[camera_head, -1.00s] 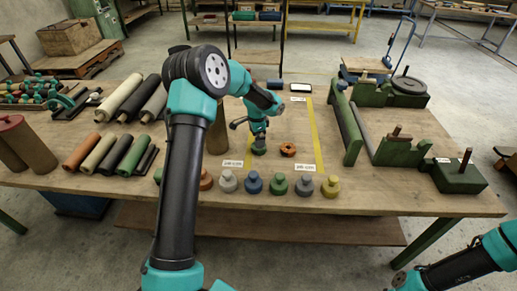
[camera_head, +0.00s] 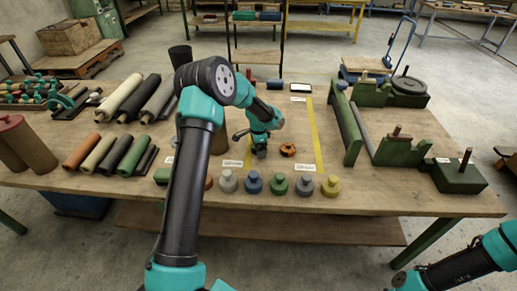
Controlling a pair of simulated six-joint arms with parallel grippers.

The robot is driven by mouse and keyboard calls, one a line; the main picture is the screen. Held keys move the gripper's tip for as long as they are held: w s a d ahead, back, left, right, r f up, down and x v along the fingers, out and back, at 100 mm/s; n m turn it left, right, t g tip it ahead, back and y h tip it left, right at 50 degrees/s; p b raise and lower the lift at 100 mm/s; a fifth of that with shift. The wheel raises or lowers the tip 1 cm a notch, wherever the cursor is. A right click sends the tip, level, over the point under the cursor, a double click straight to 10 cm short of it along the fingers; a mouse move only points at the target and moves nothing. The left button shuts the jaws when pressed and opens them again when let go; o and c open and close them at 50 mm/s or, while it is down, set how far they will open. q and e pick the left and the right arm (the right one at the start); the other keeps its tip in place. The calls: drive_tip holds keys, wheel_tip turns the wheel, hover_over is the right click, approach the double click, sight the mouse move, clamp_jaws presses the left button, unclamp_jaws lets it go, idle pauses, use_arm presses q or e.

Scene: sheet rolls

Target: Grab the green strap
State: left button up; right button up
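My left gripper (camera_head: 260,152) points down at the table, just left of an orange coil (camera_head: 288,150). Its fingers are small and dark here, and I cannot tell whether they are open or shut. A green patch showed at its tips a second ago. No green strap can be clearly made out there now; the gripper may hide it. A green knobbed piece (camera_head: 279,184) stands in the front row, apart from the gripper. My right arm shows at the lower right, with its gripper out of view.
Grey (camera_head: 228,182), blue (camera_head: 253,183) and yellow (camera_head: 330,187) knobbed pieces line the front edge. Rolls (camera_head: 118,153) lie at the left. A green metal fixture (camera_head: 400,151) stands at the right. Yellow tape (camera_head: 316,138) marks the middle area, which is partly bare.

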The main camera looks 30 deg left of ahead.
idle(0.4)
use_arm(q)
drive_tip(key=c, duration=0.9)
wheel_tip(320, 180, up, 10)
drive_tip(key=shift+r, duration=0.1)
idle(0.3)
idle(0.4)
